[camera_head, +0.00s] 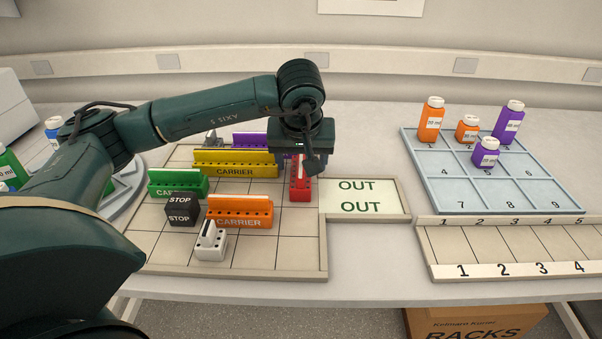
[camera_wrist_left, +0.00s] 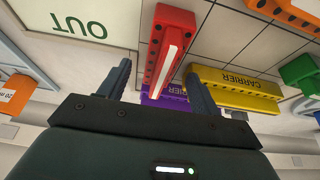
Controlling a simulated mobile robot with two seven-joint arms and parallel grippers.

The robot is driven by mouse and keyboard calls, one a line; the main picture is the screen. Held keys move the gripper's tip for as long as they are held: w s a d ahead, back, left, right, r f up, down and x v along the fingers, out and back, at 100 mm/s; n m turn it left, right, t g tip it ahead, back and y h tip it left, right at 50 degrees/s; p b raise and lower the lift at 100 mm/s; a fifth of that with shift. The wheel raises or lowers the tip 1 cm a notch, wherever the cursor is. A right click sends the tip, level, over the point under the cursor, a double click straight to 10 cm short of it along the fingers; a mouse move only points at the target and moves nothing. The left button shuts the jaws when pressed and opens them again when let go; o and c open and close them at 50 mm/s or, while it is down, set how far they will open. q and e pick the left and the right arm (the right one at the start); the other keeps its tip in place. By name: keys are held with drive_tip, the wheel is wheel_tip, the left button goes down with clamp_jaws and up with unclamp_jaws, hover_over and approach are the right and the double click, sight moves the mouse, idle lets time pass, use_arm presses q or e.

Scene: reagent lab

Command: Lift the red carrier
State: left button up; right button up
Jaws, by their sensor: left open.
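The red carrier (camera_head: 300,189) stands on the right side of the gridded tray (camera_head: 290,256), next to the OUT panel (camera_head: 362,197). Its far part is hidden behind my left gripper (camera_head: 306,160) in the head view. In the left wrist view the red carrier (camera_wrist_left: 168,52) lies between the two open fingers of my left gripper (camera_wrist_left: 160,85), with a gap on each side. The gripper is above the carrier's far end. My right gripper is not in view.
The yellow carrier (camera_head: 235,164) stands left of the red one, with a purple carrier (camera_head: 250,139) behind. An orange carrier (camera_head: 240,211), green carrier (camera_head: 178,183), black STOP block (camera_head: 181,209) and white block (camera_head: 210,243) share the tray. A blue bottle rack (camera_head: 485,195) stands at right.

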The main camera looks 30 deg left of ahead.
sight(301, 169)
use_arm(q)
drive_tip(key=shift+x, duration=1.75)
drive_tip(key=shift+a+f, duration=0.1)
drive_tip(key=shift+c, duration=0.4)
drive_tip(key=c, duration=1)
